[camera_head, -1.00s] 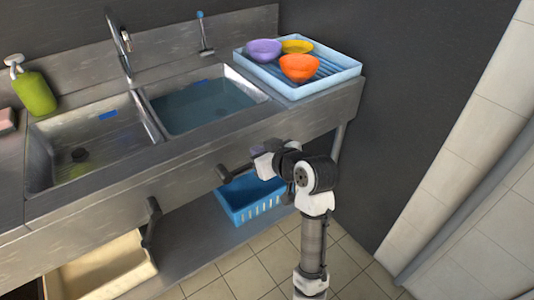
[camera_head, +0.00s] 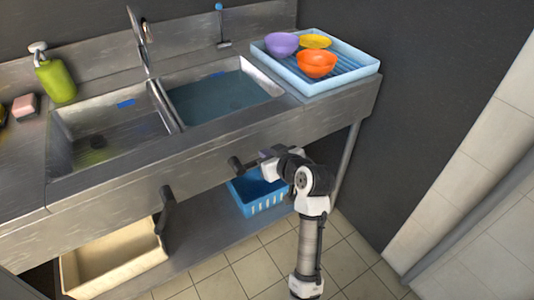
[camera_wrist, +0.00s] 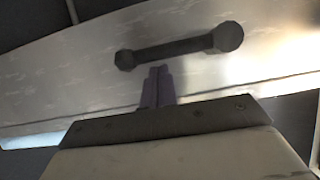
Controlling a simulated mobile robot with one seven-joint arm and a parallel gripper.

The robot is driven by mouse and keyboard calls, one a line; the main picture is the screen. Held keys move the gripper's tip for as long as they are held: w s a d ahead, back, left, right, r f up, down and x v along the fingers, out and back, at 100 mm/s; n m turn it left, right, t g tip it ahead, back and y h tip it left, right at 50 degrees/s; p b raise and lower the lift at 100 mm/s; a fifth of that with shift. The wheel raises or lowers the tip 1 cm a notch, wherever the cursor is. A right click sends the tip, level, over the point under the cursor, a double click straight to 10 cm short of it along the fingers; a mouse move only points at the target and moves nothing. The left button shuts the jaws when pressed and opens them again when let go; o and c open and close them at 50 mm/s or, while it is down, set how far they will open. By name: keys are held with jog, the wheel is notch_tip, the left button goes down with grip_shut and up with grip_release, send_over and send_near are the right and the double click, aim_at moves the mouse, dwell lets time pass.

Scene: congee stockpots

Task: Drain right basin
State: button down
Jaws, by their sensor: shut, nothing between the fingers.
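The right basin (camera_head: 222,92) is a steel sink compartment holding bluish water. A dark lever (camera_head: 236,163) sits on the counter's front face below it, partly hidden by my gripper. In the wrist view the lever (camera_wrist: 172,48) is a roughly level bar with rounded ends, the larger at the right. My gripper (camera_head: 266,154) is beside the lever's right part in the head view. Its purple fingers (camera_wrist: 158,82) are shut and empty, with tips just below the bar's middle in the wrist view. I cannot tell whether they touch it.
A second dark lever (camera_head: 167,200) is to the left, below the left basin (camera_head: 110,130). A blue basket (camera_head: 262,198) and a beige bin (camera_head: 112,262) are beneath the counter. A light-blue tray (camera_head: 360,72) with bowls is at the counter's right end. Tiled floor is open in front.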

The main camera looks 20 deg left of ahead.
jog(key=shift+w+d+f+m+g, duration=0.1)
jog(key=shift+f+m+g, duration=0.2)
jog(key=shift+f+m, duration=0.15)
notch_tip(320, 180, down, 8)
jog(key=s+m+g+y+p, duration=0.1)
jog(key=m+g+y, duration=0.2)
jog(key=m+y, duration=0.2)
jog(key=shift+a+m, duration=0.45)
jog(key=shift+m, duration=0.8)
jog(key=shift+s+r, duration=0.1)
